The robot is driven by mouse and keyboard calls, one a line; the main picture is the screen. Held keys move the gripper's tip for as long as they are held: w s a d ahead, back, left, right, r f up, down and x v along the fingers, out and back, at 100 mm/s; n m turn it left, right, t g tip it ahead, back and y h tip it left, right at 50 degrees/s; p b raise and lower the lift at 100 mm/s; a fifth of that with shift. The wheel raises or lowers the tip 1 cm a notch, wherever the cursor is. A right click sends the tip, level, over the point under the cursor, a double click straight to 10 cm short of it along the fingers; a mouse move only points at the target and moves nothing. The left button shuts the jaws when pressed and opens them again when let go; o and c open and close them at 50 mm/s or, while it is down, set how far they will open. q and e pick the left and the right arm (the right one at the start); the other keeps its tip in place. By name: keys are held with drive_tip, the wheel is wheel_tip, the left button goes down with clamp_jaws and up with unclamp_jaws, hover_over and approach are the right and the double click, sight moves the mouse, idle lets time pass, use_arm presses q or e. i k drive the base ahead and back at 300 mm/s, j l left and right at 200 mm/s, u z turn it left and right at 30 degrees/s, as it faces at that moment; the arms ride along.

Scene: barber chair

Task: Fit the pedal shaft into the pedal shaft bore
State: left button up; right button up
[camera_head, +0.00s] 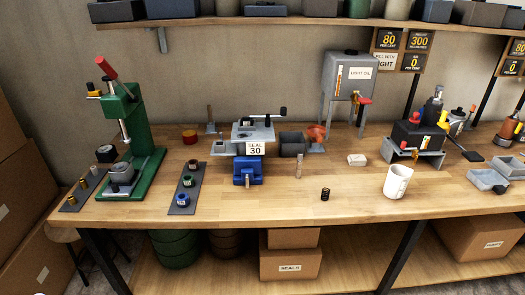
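Neither of my grippers shows in the head view. No part is clearly recognisable as the pedal shaft. A short upright metal pin (299,165) stands on the wooden bench right of the blue vise, and a small black cylinder (325,194) stands nearer the front edge. A black pump-like unit (412,134) sits on a grey metal stand at the right, with a dark flat lever (465,150) reaching out to its right. The pedal shaft bore cannot be made out at this size.
The bench (260,205) has clear room along its front. A green press (128,130) stands left, a blue vise (248,170) in the middle, a light-oil tank (350,75) behind. A white mug (397,181) stands before the black unit. Grey trays (488,180) lie far right.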

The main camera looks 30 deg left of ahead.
sight(244, 140)
drive_tip(key=i+j+z, duration=0.1)
drive_tip(key=i+j, duration=0.55)
drive_tip(key=j, duration=0.15)
